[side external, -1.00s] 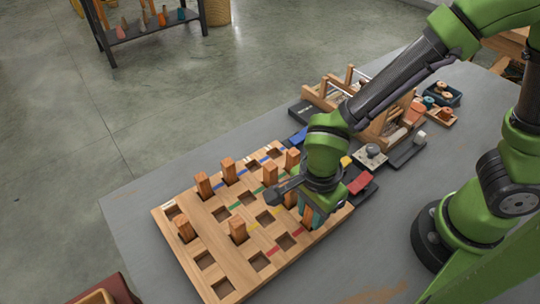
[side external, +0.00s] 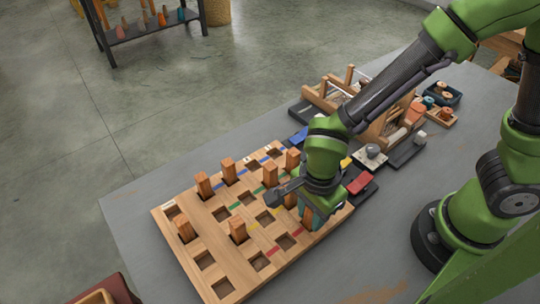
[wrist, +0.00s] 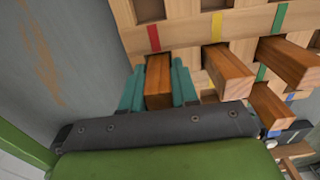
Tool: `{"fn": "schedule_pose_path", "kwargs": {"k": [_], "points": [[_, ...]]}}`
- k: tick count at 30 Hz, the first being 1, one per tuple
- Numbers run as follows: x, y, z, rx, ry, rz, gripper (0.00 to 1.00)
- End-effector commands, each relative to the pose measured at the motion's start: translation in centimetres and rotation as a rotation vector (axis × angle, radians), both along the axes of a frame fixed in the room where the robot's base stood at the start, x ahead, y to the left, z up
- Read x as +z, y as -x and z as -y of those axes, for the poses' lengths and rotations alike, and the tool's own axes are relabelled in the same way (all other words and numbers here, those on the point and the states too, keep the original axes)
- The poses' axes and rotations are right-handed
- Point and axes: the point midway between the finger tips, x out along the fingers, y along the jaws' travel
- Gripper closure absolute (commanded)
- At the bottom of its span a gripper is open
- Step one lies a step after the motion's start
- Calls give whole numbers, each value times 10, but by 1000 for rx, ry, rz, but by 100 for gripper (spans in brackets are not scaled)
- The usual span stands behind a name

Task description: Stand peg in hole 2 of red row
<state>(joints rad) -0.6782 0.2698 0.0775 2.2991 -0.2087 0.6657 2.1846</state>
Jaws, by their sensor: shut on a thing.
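My gripper (wrist: 158,88) has its teal fingers shut on a wooden peg (wrist: 158,72), one on each side of it. In the side view my gripper (side external: 309,216) is low over the right edge of the peg board (side external: 210,240), and its body mostly hides the held peg. The held peg lines up with a red mark (wrist: 153,38) of the red row in the wrist view. An empty red-row hole (wrist: 149,10) lies beyond that mark, also seen in the side view (side external: 285,242). Whether the peg's lower end is inside a hole is hidden.
Several other pegs stand in the board, including one (wrist: 229,70) close beside my right finger in the wrist view and one (side external: 238,230) near the middle. A red block (side external: 360,183) and a wooden rack (side external: 385,125) lie behind my gripper. The table's left side is clear.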

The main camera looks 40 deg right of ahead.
Motion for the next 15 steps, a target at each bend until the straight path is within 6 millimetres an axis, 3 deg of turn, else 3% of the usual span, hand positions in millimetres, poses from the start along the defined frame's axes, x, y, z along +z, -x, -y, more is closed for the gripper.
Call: {"fn": "schedule_pose_path", "kwargs": {"k": [15], "points": [[-4,0,0,0,0,0,99]]}}
